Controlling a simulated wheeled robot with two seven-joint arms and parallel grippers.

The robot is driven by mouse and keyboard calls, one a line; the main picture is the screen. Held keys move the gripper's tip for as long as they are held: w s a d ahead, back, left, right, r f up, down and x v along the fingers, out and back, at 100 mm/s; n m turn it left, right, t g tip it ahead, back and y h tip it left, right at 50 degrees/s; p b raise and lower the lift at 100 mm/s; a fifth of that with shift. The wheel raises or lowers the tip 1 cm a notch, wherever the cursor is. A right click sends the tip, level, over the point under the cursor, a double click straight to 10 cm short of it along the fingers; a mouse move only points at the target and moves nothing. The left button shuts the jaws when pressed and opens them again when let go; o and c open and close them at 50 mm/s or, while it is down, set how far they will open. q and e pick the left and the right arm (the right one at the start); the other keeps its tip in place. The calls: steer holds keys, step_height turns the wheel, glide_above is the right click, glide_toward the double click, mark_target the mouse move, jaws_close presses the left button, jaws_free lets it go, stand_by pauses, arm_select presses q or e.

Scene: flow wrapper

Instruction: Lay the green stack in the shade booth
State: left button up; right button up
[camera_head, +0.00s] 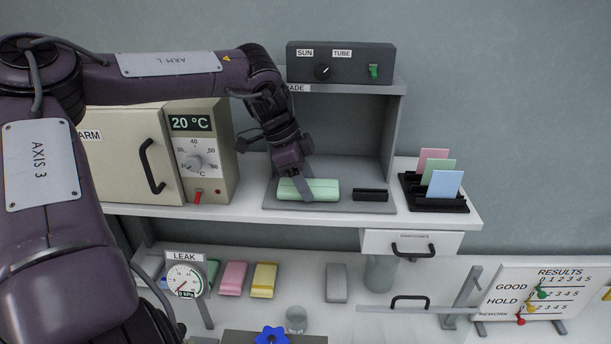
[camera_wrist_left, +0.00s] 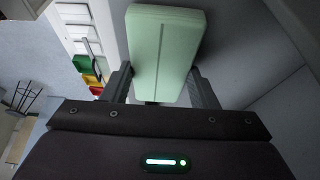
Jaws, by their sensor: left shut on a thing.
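The green stack (camera_head: 322,188) is a pale green block lying lengthwise on or just above the grey floor of the shade booth (camera_head: 392,135). I cannot tell whether it touches the floor. My left gripper (camera_head: 307,190) comes down on it from above and is shut on it, with a finger across its front. In the left wrist view the green stack (camera_wrist_left: 165,50) sits between the two fingers of the left gripper (camera_wrist_left: 163,88). The booth's label is partly hidden by my left arm. My right gripper is not in view.
A black slotted holder (camera_head: 370,195) lies right of the green stack in the booth. A rack (camera_head: 436,204) with pink, green and blue cards stands further right. The warm cabinet (camera_head: 130,150) is at the left. Pink (camera_head: 233,278) and yellow (camera_head: 263,280) stacks lie on the lower level.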

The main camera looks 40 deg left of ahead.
arm_select(q)
steer(key=o, duration=1)
steer(key=shift+o, duration=0.2)
steer(key=p+v, duration=0.5)
steer(key=shift+r, duration=0.95)
steer(key=shift+a+r, duration=0.1)
steer(key=shift+r, duration=0.3)
